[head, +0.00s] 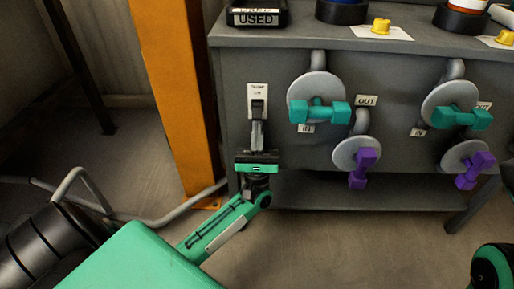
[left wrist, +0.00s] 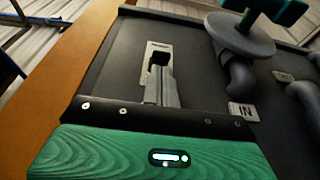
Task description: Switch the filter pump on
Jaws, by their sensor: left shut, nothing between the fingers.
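The pump switch is on a white plate (head: 258,90) on the grey front panel of the tank bench, left of the valves. The plate's small lettering is too blurred to read surely. My left gripper (head: 258,122) is shut and empty, pointing up at the lower part of the plate. In the left wrist view the white plate (left wrist: 158,47) shows just past the tips of the shut left gripper (left wrist: 160,75). The fingers hide much of the switch's lever, so I cannot tell its position or whether they touch it. My right gripper is not in view.
Teal-handled valves (head: 320,112) and purple-handled valves (head: 358,166) stick out right of the switch, with IN and OUT labels. An orange post (head: 172,80) stands close on the left. A black tray marked USED (head: 257,17) sits on the bench top (head: 290,37).

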